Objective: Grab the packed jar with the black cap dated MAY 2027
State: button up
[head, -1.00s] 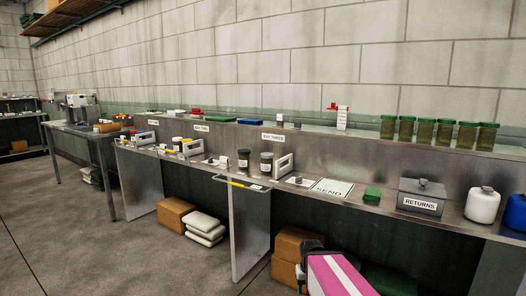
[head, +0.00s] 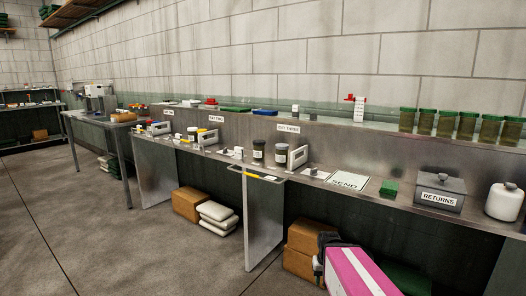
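Two dark jars with black caps and white labels stand upright side by side on the long metal counter (head: 330,172) in the head view. One is the left jar (head: 258,152), the other the right jar (head: 281,155), beside a white handled holder (head: 298,157). The dates on their labels are too small to read, so I cannot tell which says MAY 2027. A smaller black-capped jar (head: 192,133) stands farther left along the counter.
A SEND mat (head: 347,182), green block (head: 389,189), grey RETURNS box (head: 440,189) and white bottle (head: 504,202) line the counter's right. Several green-capped jars (head: 445,124) stand on the upper ledge. The left floor is clear.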

aim_at(259, 146)
jog(key=j+z, duration=0.2)
jog(key=z, duration=0.25)
jog(key=i+j+z, duration=0.1)
jog(key=j+z, duration=0.15)
jog(key=z, duration=0.2)
jog(key=j+z, duration=0.2)
jog(key=j, duration=0.35)
jog(key=j+z, duration=0.15)
jog(key=j, duration=0.45)
jog(key=k+j+z, duration=0.2)
jog(key=j, duration=0.35)
jog(key=j+z, duration=0.15)
jog(key=j, duration=0.4)
jog(key=k, duration=0.05)
